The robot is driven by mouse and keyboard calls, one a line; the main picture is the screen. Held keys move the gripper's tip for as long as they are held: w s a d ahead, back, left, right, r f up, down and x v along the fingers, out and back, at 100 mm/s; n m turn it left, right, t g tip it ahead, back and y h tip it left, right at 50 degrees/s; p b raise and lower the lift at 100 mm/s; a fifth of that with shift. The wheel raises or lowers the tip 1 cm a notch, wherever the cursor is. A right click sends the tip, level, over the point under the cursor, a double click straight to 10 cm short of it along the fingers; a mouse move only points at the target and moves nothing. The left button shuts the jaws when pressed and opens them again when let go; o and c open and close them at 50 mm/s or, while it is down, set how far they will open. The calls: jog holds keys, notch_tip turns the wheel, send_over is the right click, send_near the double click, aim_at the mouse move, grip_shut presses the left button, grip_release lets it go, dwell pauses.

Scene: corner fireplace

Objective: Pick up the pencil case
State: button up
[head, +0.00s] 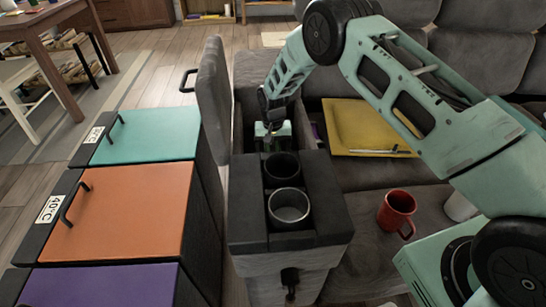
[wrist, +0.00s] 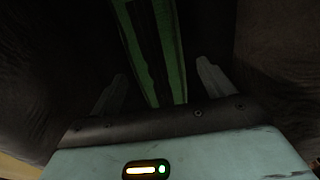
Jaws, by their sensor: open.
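My gripper (head: 272,133) reaches down into the open storage compartment of the sofa's centre console (head: 243,130), behind its cup holders. In the wrist view, my gripper (wrist: 162,88) is open, one finger on each side. Between the fingers lies a long, narrow dark thing with green edges, which looks like the pencil case (wrist: 155,50). It runs away from the gripper into the dark. I cannot tell whether the fingers touch it.
The console's grey lid (head: 213,95) stands upright at the left of the compartment. A metal cup (head: 289,207) sits in the front holder. A yellow tray (head: 365,125), a red mug (head: 397,210) and a white cup (head: 460,207) are on the sofa. Coloured-top bins (head: 130,215) stand left.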

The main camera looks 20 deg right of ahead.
jog(key=shift+f, duration=0.35)
jog(key=c, duration=1.1)
